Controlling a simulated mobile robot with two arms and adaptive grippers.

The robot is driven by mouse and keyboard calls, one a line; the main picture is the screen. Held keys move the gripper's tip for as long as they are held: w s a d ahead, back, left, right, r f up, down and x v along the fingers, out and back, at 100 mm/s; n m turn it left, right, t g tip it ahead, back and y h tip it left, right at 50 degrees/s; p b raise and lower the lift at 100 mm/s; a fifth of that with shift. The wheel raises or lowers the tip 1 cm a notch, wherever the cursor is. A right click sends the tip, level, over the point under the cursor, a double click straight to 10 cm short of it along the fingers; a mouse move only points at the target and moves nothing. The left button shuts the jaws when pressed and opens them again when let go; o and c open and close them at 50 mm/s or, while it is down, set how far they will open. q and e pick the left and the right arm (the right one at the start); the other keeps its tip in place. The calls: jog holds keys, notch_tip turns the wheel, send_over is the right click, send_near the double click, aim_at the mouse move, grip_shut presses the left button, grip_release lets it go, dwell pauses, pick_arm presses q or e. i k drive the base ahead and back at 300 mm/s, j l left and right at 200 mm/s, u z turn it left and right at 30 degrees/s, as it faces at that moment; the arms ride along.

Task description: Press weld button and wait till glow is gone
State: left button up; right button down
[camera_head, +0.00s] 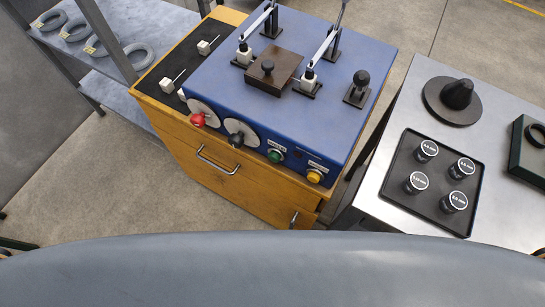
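The blue welding machine (300,135) sits on a wooden cabinet. Its front panel has a red knob (198,120), a black knob (236,140), a green button (275,156) and a yellow button (314,177). The labels by the buttons are too small to read, so I cannot tell which is the weld button. On top are two clamps with levers, a dark brown block with a black knob (268,66) and a separate black knob (361,80). I see no glow. Neither gripper is in view.
A metal table (395,210) at right holds a black tray (437,222) with several labelled round pieces, a black cone on a disc (457,95) and a dark green box (528,160). At left, a grey shelf holds several wire coils (100,43). The cabinet has a drawer handle (217,163).

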aim_at(272, 156)
jog(key=k+u, duration=0.35)
jog(key=k, duration=0.25)
jog(key=k+j+u, duration=0.2)
jog(key=k+u, duration=0.2)
jog(key=k, duration=0.25)
